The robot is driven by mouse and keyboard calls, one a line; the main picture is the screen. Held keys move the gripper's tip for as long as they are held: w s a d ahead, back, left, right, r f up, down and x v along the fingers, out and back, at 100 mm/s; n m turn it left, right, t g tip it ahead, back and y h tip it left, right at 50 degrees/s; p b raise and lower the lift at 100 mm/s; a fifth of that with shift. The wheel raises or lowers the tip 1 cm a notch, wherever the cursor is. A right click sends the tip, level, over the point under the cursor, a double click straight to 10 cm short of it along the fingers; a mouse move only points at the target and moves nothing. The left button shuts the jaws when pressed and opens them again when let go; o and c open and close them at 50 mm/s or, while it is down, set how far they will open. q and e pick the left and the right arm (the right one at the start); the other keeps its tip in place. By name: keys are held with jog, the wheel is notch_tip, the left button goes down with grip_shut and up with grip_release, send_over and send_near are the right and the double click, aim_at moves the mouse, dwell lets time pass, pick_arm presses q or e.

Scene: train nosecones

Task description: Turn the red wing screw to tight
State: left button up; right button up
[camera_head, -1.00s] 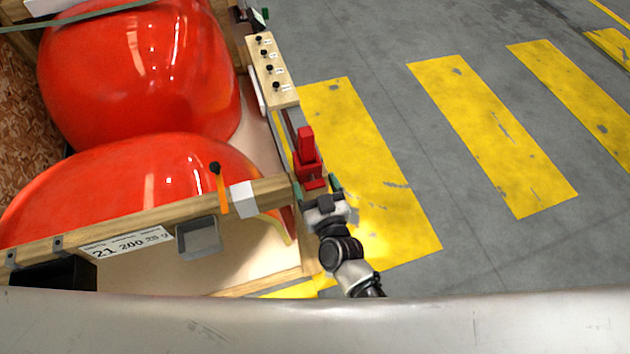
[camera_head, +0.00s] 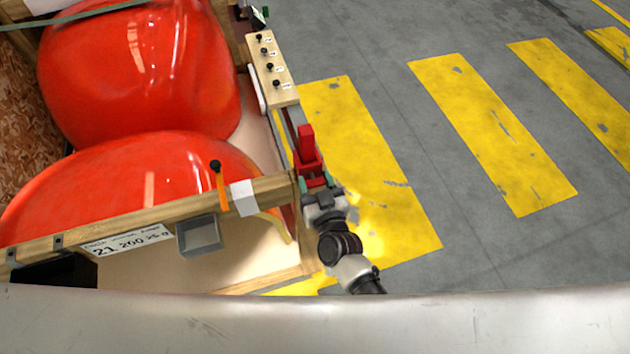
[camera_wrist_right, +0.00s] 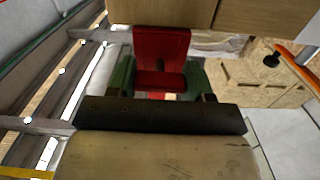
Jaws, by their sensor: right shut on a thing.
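The red wing screw (camera_head: 307,150) is on the outer right side of the wooden crate (camera_head: 262,190), near its front right corner. It has an upright red part above a wider red base. My right gripper (camera_head: 317,184) is at the near end of this red piece, shut on it. In the right wrist view the red wing screw (camera_wrist_right: 161,48) sits between the two green fingers of my right gripper (camera_wrist_right: 159,80). The dark gripper body hides part of its lower end. My left gripper is not in view.
Large red glossy nosecones (camera_head: 140,75) fill the crate. A wooden block with several black knobs (camera_head: 271,68) is on the crate's right side, beyond the screw. A black knob with an orange strip (camera_head: 220,190) is on the front rail. The striped floor to the right is clear.

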jog(key=m, duration=0.4)
jog(key=shift+f+b, duration=0.1)
jog(key=shift+b, duration=0.3)
jog(key=m+b, duration=0.1)
jog(key=m, duration=0.3)
jog(key=shift+m, duration=0.4)
jog(key=m+b, duration=0.1)
jog(key=m, duration=0.3)
jog(key=shift+m, duration=0.3)
jog(key=shift+m+b, duration=0.6)
jog(key=shift+m, duration=1.4)
jog(key=o, duration=0.9)
jog(key=shift+o, duration=0.2)
jog(key=shift+s, duration=0.1)
